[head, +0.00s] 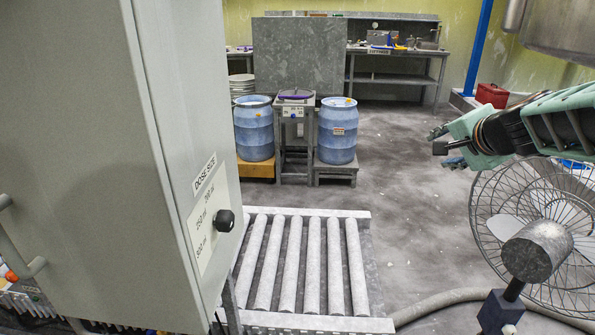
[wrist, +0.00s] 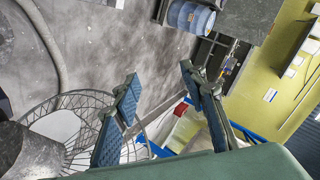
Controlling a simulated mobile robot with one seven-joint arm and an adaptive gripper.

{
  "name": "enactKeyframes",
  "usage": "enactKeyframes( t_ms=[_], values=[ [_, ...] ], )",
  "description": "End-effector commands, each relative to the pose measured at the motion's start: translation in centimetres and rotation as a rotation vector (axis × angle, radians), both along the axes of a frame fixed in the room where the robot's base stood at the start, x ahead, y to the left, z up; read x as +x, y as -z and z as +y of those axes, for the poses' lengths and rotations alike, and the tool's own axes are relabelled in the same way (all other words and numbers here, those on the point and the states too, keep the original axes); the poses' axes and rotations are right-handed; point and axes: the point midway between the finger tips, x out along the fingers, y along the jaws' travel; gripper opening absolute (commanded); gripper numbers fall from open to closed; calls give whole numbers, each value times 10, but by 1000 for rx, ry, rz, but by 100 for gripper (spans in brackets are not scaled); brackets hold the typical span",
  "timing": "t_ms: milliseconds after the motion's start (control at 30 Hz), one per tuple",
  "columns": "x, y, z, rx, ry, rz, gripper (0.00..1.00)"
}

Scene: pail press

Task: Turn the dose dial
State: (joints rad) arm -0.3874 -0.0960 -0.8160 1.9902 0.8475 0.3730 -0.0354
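The dose dial (head: 224,220) is a round black knob on a pale plate marked "DOSE SIZE" (head: 205,172), on the side of a tall grey cabinet (head: 100,130) at the left of the head view. Volume marks are printed beside the knob. My gripper (head: 441,148) is at the right of the head view, well apart from the dial, pointing left. In the wrist view my gripper (wrist: 165,105) shows two blue padded fingers spread wide with nothing between them. The dial does not show in the wrist view.
A roller conveyor (head: 305,214) lies right of the cabinet. A caged fan (head: 540,225) stands below my arm, with a hose (head: 450,300) on the floor. Blue barrels (head: 337,130) and a workbench (head: 400,70) stand behind. Floor between conveyor and fan is mostly clear.

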Motion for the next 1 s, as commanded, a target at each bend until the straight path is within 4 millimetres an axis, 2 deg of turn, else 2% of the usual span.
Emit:
enactKeyframes(
  t_ms=[33, 267, 467, 633, 733, 833, 1000],
  values=[
    [-3, 11, 12, -15, -48, 24, 39],
    [-10, 41, 53, -101, -255, 90, 39],
    [-23, 72, 99, -180, -497, 131, 39],
    [-47, 105, 157, -252, -823, 116, 39],
    [-66, 120, 197, -287, -1048, 46, 39],
    [-87, 125, 233, -315, -1254, -74, 39],
    [-124, 114, 284, -354, -1530, -395, 39]
  ],
)
